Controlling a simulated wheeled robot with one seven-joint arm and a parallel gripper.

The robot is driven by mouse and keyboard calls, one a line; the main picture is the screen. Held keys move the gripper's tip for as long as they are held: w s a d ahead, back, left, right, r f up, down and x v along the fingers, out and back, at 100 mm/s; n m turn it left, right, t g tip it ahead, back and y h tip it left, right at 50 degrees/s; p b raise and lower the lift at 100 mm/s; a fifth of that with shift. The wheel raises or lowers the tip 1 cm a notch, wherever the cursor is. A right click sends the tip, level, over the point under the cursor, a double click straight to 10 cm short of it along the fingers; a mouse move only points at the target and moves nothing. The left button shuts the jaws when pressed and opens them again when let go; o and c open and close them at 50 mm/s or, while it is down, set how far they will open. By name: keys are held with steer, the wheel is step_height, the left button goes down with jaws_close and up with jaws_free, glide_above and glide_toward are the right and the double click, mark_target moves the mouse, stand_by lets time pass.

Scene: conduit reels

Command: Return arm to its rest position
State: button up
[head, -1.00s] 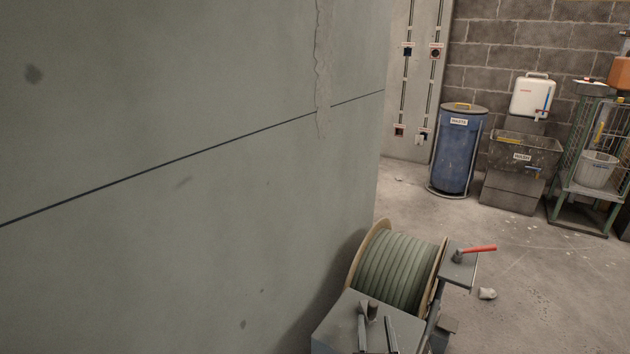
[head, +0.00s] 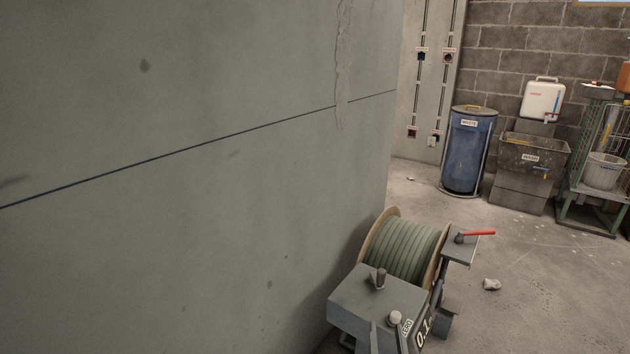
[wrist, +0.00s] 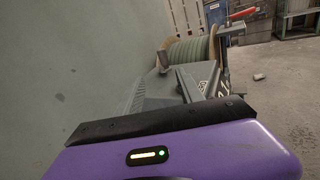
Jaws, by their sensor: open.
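My gripper (wrist: 160,122) shows only in the wrist view, as a purple body with a dark front edge and a small lit indicator, across the bottom. A red-handled lever (head: 478,233) sits on a small plate right of the reel.
A large grey-green wall (head: 180,230) fills the left, close beside the machine. A blue waste drum (head: 468,150), a wash trough (head: 533,157) and a green wire cart (head: 590,210) stand at the back right. A pale lump (head: 491,284) lies on otherwise open floor at right.

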steer(key=s+d+r+m+g+y, duration=0.1)
steer(key=s+r+m, duration=0.2)
steer(key=s+m, duration=1.05)
steer(key=s+d+r+m+g, duration=0.1)
steer(key=s+d+r+m, duration=0.15)
steer(key=s+m, duration=1.1)
steer(key=s+d+r+m+g+y, duration=0.1)
steer(key=s+r+m, duration=0.45)
steer(key=s, duration=1.45)
step_height(320, 180, up, 22)
steer(key=m+p, duration=0.1)
steer(key=p, duration=2.3)
steer(key=shift+s+a, duration=0.3)
steer(key=shift+f, duration=0.15)
